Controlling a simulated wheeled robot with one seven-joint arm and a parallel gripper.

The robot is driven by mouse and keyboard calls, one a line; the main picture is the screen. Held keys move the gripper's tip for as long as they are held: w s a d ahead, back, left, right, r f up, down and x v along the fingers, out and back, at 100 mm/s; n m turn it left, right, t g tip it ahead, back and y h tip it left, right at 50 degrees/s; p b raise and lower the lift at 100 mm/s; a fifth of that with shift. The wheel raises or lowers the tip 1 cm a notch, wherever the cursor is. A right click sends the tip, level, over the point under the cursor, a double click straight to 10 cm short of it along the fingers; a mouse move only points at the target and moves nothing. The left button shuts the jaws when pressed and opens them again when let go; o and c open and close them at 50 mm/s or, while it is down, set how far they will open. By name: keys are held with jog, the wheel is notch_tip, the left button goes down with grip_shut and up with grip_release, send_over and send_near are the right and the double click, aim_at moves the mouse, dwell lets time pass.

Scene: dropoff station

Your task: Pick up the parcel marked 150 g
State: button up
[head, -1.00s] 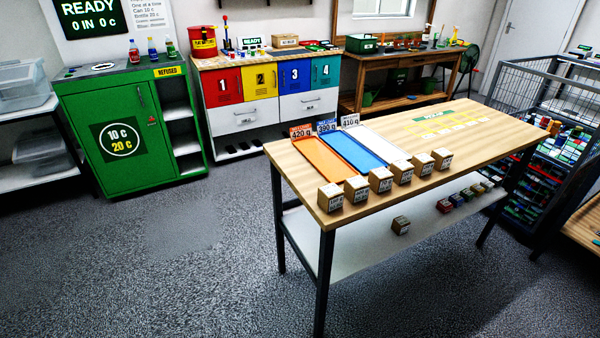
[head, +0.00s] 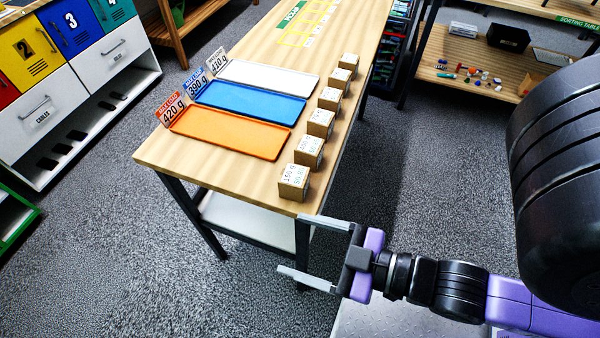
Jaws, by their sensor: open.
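Several small brown cardboard parcels with white top labels stand in a row along the near edge of the wooden table (head: 215,165). The nearest parcel (head: 294,182) has a label that seems to read 150 g. The one behind it (head: 309,152) has a similar label, too small to read surely. The labels on the farther parcels, such as the farthest one (head: 348,63), are not legible. My gripper (head: 290,243) is open and empty, its two grey fingers apart. It is beyond the table's corner, in front of the nearest parcel and apart from it.
Orange (head: 228,133), blue (head: 250,102) and white (head: 268,75) trays lie beside the parcels, with cards 420 g, 390 g and 410 g. Numbered lockers (head: 70,30) stand at the upper left. A wooden shelf (head: 470,75) stands at the upper right. Open floor surrounds the table.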

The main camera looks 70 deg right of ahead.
jog(key=w+d+r+t+h, duration=0.1)
jog(key=w+d+r+h, duration=0.4)
jog(key=w+d+r, duration=0.35)
jog(key=w+d+r+h, duration=0.4)
jog(key=w+d+r, duration=0.2)
jog(key=w+d, duration=0.45)
jog(key=s+d+r+m+g+h, duration=0.4)
jog(key=d+r+m+g, duration=0.15)
jog(key=d, duration=0.35)
jog(key=s+d+r+m+g+h, duration=0.4)
jog(key=d+m+g, duration=0.3)
jog(key=d, duration=0.1)
jog(key=m+g+y, duration=0.4)
jog(key=m+y, duration=0.3)
jog(key=y, duration=1)
send_over(294, 174)
jog(key=shift+n, duration=0.25)
jog(key=f, duration=1.9)
jog(key=shift+w+d+f, duration=0.15)
jog(key=shift+w+f, duration=0.05)
jog(key=shift+f, duration=0.05)
jog(key=shift+a+f, duration=0.2)
jog(key=shift+f, duration=0.1)
jog(key=shift+s+f+b, duration=0.2)
jog(key=shift+f+b, duration=0.25)
jog(key=shift+f, duration=3.1)
jog(key=c, duration=1.6)
